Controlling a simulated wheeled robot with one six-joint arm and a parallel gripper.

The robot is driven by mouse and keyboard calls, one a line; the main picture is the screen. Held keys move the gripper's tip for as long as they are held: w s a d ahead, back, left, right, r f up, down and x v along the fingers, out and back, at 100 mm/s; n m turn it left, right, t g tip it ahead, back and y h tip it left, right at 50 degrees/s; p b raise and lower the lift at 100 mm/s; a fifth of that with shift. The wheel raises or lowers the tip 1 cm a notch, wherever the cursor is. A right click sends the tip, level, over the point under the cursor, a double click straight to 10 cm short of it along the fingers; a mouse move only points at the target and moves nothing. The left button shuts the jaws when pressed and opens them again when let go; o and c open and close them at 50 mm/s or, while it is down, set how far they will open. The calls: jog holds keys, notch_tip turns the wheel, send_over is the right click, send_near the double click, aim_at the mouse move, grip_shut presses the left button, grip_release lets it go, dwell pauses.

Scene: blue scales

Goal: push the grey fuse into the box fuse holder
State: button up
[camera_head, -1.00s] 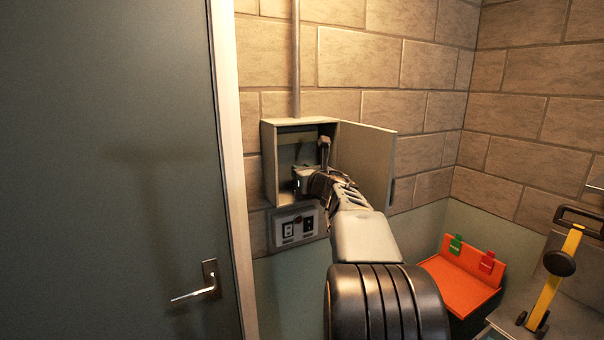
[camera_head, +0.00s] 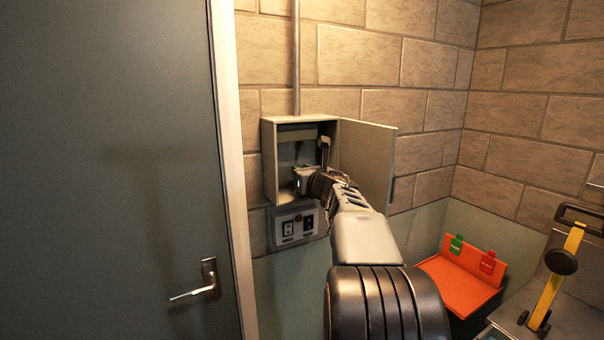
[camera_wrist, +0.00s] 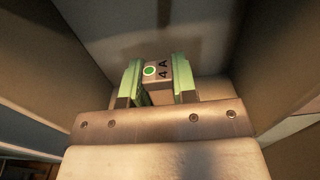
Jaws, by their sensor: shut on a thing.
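The grey fuse (camera_wrist: 158,70), marked "4 A" with a green dot, sits between the green-padded fingers of my gripper (camera_wrist: 160,82) in the wrist view. My gripper is shut on it. In the head view my gripper (camera_head: 301,180) reaches into the lower part of the open grey wall box (camera_head: 269,165). The fuse is too small to make out there. The fuse holder is hidden behind my gripper and the fuse, so I cannot tell whether the fuse touches it.
The box door (camera_head: 366,165) stands open to the right, close beside my arm. A lever (camera_head: 324,145) is inside the box at the upper right. A switch panel (camera_head: 297,226) is below the box. An orange holder (camera_head: 462,283) with green and red tags stands lower right.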

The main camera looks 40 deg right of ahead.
jog(key=shift+f+b, duration=0.3)
jog(key=shift+f, duration=0.05)
jog(key=o, duration=1)
jog(key=s+b, duration=0.1)
jog(key=s, duration=0.3)
jog(key=s+a+b, duration=0.1)
jog(key=s, duration=0.4)
jog(key=s+a+b, duration=0.1)
jog(key=s, duration=0.3)
jog(key=shift+s, duration=0.35)
jog(key=shift+d, duration=0.1)
